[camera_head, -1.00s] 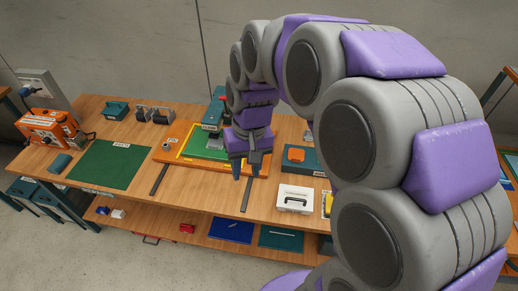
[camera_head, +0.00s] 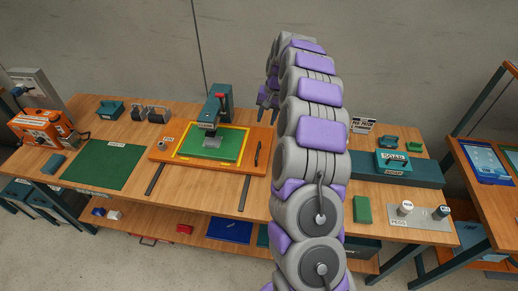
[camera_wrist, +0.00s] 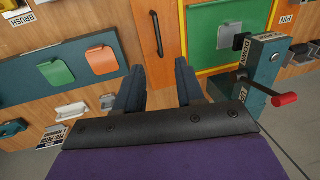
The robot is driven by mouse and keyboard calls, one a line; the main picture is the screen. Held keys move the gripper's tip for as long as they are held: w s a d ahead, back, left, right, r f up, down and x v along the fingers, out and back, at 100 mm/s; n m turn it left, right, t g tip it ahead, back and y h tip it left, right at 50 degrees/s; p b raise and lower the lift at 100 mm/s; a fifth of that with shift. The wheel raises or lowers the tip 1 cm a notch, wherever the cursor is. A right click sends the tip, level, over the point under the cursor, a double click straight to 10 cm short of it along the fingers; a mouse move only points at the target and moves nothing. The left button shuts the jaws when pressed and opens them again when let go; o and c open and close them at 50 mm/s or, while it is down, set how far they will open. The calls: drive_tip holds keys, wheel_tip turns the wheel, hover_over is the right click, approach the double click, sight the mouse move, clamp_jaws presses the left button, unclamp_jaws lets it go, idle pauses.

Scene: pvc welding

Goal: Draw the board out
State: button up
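The orange board (camera_head: 258,139) lies on the wooden workbench, with a yellow frame around a green plate (camera_head: 230,145). A dark bar handle (camera_head: 257,154) is on its right side in the head view. A teal press (camera_head: 221,101) stands over the plate. My gripper (camera_head: 268,101) is open and empty, to the right of the press. In the wrist view my gripper (camera_wrist: 159,82) has its two dark fingers apart, with the handle (camera_wrist: 156,34) beyond them, roughly in line with the gap. The handle is not between the fingers. The board (camera_wrist: 165,55) is partly cut off there.
Two dark rails (camera_head: 155,178) run on the bench in front of the board. A green mat (camera_head: 103,165) lies left, and an orange machine (camera_head: 41,127) stands farther left. A teal box (camera_head: 392,162) stands right of my arm. My arm hides part of the bench.

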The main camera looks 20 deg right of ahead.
sight(258, 151)
drive_tip(key=b+x, duration=0.1)
drive_tip(key=x, duration=0.5)
drive_tip(key=b+x, duration=0.1)
drive_tip(key=x, duration=0.5)
drive_tip(key=d+b+x, duration=0.1)
drive_tip(key=x, duration=0.5)
drive_tip(key=shift+w, duration=0.2)
clamp_jaws()
